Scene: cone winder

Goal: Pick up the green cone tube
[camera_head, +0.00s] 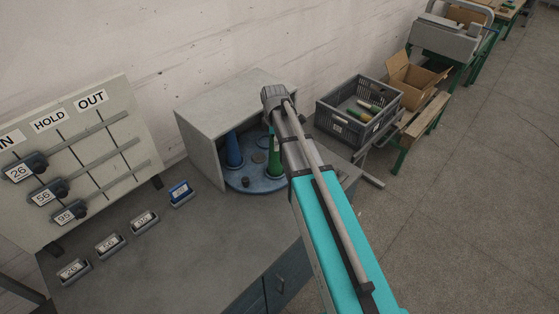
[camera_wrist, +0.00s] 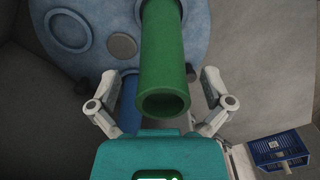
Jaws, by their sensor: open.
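The green cone tube (camera_head: 273,159) stands on a round blue plate (camera_head: 256,185) inside an open-fronted grey box; my arm partly hides it in the head view. In the wrist view the green tube (camera_wrist: 163,65) fills the middle, its hollow open end towards the camera. My gripper (camera_wrist: 162,100) is open, with one finger on each side of the tube and visible gaps between. The gripper is hidden behind my arm in the head view. A blue cone (camera_head: 233,150) stands on the same plate to the left.
The grey box (camera_head: 205,150) encloses the plate at the sides and top. A blue-labelled holder (camera_head: 180,193) and several grey ones sit on the bench. A board with sliding tags (camera_head: 80,155) stands left. A grey crate (camera_head: 345,130) with several tubes is at right.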

